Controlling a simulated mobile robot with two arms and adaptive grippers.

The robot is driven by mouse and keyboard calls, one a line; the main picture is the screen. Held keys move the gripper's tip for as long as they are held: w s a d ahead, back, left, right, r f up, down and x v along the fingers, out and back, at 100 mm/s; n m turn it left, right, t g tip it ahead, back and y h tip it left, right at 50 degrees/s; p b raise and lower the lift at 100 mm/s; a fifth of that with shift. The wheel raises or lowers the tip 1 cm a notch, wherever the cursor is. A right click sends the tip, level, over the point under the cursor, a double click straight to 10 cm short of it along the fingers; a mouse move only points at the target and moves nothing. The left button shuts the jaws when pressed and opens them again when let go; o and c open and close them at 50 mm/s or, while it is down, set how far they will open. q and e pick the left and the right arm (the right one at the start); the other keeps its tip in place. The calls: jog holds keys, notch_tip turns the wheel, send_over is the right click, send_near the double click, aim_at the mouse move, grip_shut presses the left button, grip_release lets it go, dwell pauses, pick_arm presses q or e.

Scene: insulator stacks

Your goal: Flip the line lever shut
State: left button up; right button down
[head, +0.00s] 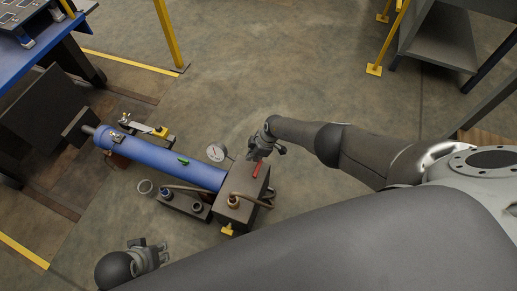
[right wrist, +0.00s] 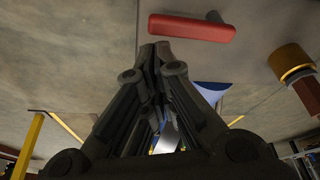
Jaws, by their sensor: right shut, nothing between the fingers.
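A red lever (head: 258,170) lies on top of the grey-brown block at the right end of a blue cylinder (head: 165,160). In the right wrist view the red lever (right wrist: 192,28) crosses the top, just beyond the fingertips, with a small gap visible. My right gripper (head: 256,154) is over the block's far edge, close to the lever. In its wrist view the right gripper (right wrist: 162,52) has its fingers together, with nothing held. My left gripper (head: 160,250) is low at the left, apart from the cylinder; its finger opening is unclear.
A round gauge (head: 216,152) stands between the cylinder and my right gripper. A brass fitting (head: 234,201) and a curved hose are on the block (head: 246,182). A blue table (head: 40,60) is at upper left. Yellow posts and a grey shelf (head: 440,40) are farther back; the floor between is clear.

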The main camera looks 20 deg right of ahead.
jog(key=shift+d+r, duration=0.1)
jog(key=shift+r, duration=0.3)
jog(key=shift+s+d+r, duration=0.1)
jog(key=shift+s+r, duration=0.4)
jog(key=shift+r, duration=0.25)
jog(key=v, duration=0.8)
jog(key=shift+r, duration=0.25)
